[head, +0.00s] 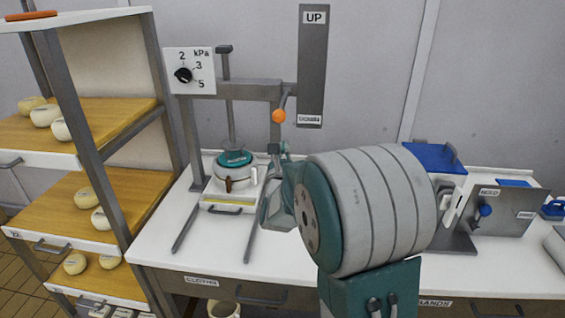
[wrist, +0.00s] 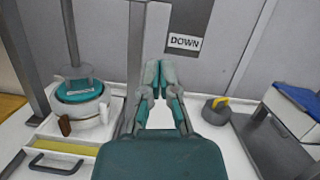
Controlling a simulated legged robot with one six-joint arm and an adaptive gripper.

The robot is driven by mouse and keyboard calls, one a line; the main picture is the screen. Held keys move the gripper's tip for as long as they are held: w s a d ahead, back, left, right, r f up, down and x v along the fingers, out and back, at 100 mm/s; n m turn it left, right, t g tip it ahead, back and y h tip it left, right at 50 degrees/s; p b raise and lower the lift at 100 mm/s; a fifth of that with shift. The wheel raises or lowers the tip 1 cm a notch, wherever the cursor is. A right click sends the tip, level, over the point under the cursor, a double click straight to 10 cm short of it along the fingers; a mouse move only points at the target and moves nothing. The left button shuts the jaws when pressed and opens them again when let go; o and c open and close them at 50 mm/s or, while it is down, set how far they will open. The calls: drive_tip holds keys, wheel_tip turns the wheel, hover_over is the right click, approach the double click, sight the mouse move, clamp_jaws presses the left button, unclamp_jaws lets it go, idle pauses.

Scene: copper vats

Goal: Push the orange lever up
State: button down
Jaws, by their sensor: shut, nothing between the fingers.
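The orange lever's round knob (head: 278,116) sits at the end of a short grey rod in the head view. The rod slants down from the press frame, and the knob is level with the lower end of a grey plate (head: 312,60). That plate reads UP at the top and DOWN at the bottom; the DOWN label (wrist: 185,41) also shows in the wrist view. My gripper (head: 277,148) is just below the knob, with a small gap in the picture. In the wrist view my gripper (wrist: 158,68) has its fingertips together and empty. The knob does not show there.
A press (head: 230,100) with a teal-lidded white pot (head: 235,175) stands left of my gripper. A pressure dial (head: 184,75) is on its frame. Shelves with cheeses (head: 60,130) are at the far left. A blue-topped box (head: 430,157) stands right. A yellow-handled weight (wrist: 217,108) sits on the counter.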

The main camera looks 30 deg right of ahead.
sight(283, 106)
drive_tip(key=r, duration=0.2)
drive_tip(key=w+r, duration=0.1)
drive_tip(key=r, duration=0.1)
drive_tip(key=shift+w+a+r, duration=0.1)
drive_tip(key=shift+a+r, duration=0.05)
drive_tip(key=shift+r+g, duration=0.3)
drive_tip(key=shift+r, duration=0.25)
